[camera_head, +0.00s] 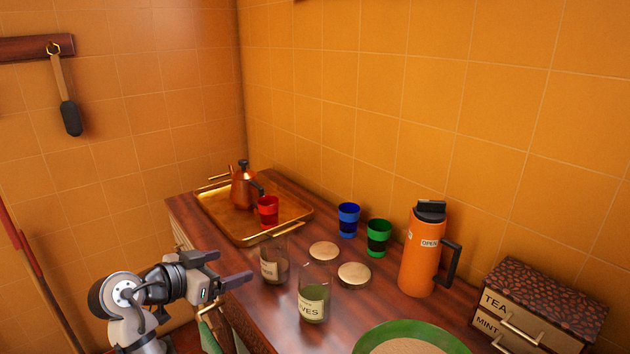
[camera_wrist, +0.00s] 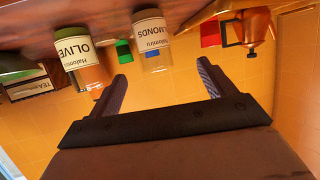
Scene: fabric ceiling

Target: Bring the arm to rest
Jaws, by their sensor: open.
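My gripper (camera_head: 228,269) is open and empty in the head view, held beside the counter's front edge at the left of the glass jars. In the wrist view my gripper (camera_wrist: 162,86) has its two fingers spread wide with nothing between them. That view is upside down. The almonds jar (camera_wrist: 152,40) shows beyond the fingers, and the olives jar (camera_wrist: 72,48) to its left. In the head view the almonds jar (camera_head: 274,262) stands close to my fingertips, and the olives jar (camera_head: 313,293) stands a little farther right.
A gold tray (camera_head: 222,222) holds a copper kettle (camera_head: 243,190) and a red cup (camera_head: 268,211). Blue (camera_head: 348,220) and green (camera_head: 378,238) cups, two round lids (camera_head: 354,273), an orange flask (camera_head: 421,255), a tea box (camera_head: 540,305) and a green-rimmed plate (camera_head: 375,335) stand on the counter.

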